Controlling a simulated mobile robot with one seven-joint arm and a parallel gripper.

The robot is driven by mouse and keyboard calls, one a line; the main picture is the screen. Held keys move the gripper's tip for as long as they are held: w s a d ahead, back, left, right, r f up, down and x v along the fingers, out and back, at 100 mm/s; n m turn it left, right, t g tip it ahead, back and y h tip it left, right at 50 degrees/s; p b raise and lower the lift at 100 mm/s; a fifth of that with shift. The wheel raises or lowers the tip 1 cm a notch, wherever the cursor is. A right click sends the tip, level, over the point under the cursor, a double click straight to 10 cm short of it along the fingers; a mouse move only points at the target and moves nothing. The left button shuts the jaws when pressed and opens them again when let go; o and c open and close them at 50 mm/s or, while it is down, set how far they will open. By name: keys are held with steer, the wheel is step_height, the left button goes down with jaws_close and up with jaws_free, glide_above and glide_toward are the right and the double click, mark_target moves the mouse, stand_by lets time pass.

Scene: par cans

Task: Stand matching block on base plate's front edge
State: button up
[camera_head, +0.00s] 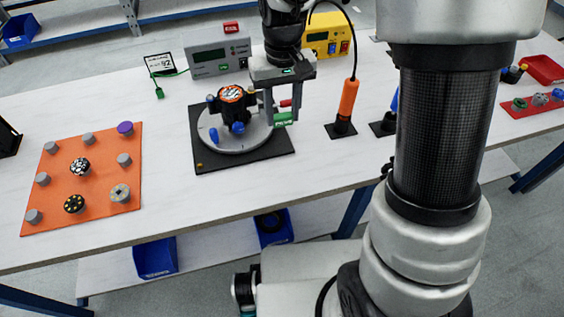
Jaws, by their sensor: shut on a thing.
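The black base plate (245,160) lies on the white table and carries a grey round disc (212,140). A dark par can with an orange-and-black top (232,94) and blue knobs stands on the disc. My gripper (282,117) is to the right of the can, above the plate's right side. It is shut on a small green block (284,119) with pale lettering, too small to read surely. Whether the block touches the plate or disc cannot be told. The plate's front edge is bare apart from a small yellowish spot at its left corner.
A red block (231,27) sits on a grey instrument (217,58); a yellow instrument (328,40) stands behind. An orange-handled tool (347,102) stands upright right of the plate. An orange mat (105,190) with several round pieces lies left. Table between mat and plate is clear.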

steer(key=shift+s+a+f, duration=0.1)
steer(key=shift+a+f, duration=0.05)
steer(key=shift+f, duration=0.15)
step_height(320, 180, down, 9)
steer(key=shift+r+b, duration=0.1)
steer(key=shift+b, duration=1.05)
steer(key=o, duration=1)
steer(key=shift+f, duration=0.2)
